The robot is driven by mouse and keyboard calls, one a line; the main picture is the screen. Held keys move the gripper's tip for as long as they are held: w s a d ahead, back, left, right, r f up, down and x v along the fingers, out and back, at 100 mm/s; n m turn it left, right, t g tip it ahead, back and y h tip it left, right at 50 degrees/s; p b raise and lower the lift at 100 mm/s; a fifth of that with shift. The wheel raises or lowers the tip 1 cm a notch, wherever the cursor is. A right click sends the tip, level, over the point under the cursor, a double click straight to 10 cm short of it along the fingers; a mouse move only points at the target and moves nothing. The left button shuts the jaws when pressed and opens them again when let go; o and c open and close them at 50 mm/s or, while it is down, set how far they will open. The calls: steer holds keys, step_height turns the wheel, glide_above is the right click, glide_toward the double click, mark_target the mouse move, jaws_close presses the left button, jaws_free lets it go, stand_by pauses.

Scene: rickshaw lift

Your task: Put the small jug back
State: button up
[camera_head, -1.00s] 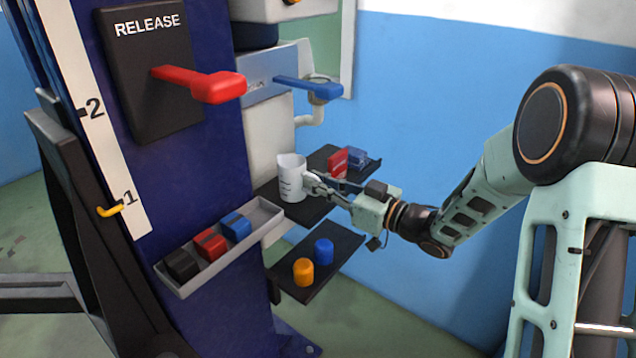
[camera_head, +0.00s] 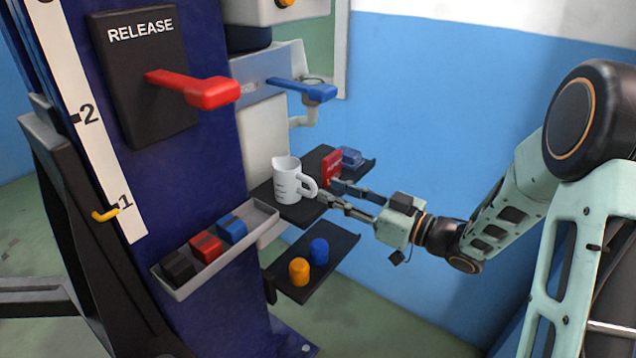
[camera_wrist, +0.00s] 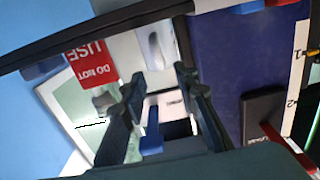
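The small white jug (camera_head: 286,181) stands upright on the upper black shelf (camera_head: 299,211) in the head view, its handle toward my gripper. Dark marks show on its side. My gripper (camera_head: 327,192) is just right of the handle, with its fingers spread and nothing between them; it looks apart from the jug. In the wrist view the two fingers (camera_wrist: 158,85) are open, and the pale jug (camera_wrist: 133,48) with its handle shows beyond them, upside down.
A red sign (camera_head: 332,167) and a blue item (camera_head: 350,157) sit on the shelf behind the jug. A blue tap lever (camera_head: 302,88) is above. The lower shelf (camera_head: 295,285) holds orange and blue cylinders. A grey tray (camera_head: 176,286) with colored blocks is at left.

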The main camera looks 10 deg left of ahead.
steer(key=v, duration=0.5)
steer(key=shift+s+d, duration=0.1)
steer(key=shift+d, duration=0.2)
